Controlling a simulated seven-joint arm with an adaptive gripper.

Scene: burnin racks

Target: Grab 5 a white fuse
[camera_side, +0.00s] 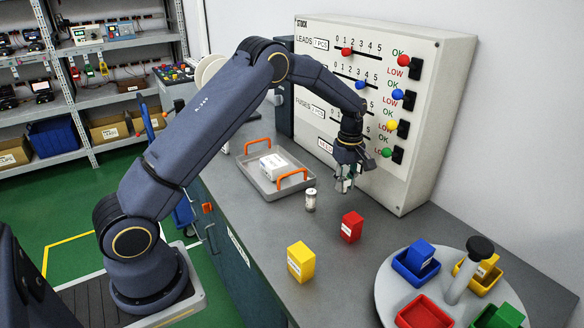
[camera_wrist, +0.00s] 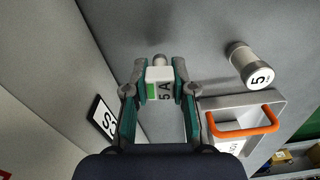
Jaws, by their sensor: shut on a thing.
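A small pale block marked "5 A" (camera_wrist: 163,90) with a green patch sits between the fingers of my gripper (camera_wrist: 160,75) in the wrist view. It looks like the white fuse, and my gripper is shut on it. In the side view, my gripper (camera_side: 345,184) points down above the grey bench, in front of the white panel; the fuse is hard to make out there. A pale cylinder marked "5" (camera_wrist: 251,66) stands on the bench; it also shows in the side view (camera_side: 311,200), left of my gripper.
A grey tray (camera_side: 258,178) with orange handles holds a white box (camera_side: 272,165). A red block (camera_side: 351,227) and a yellow block (camera_side: 301,262) stand nearer the front. A round turntable (camera_side: 390,281) carries coloured bins at the right. The white panel (camera_side: 425,150) rises behind my gripper.

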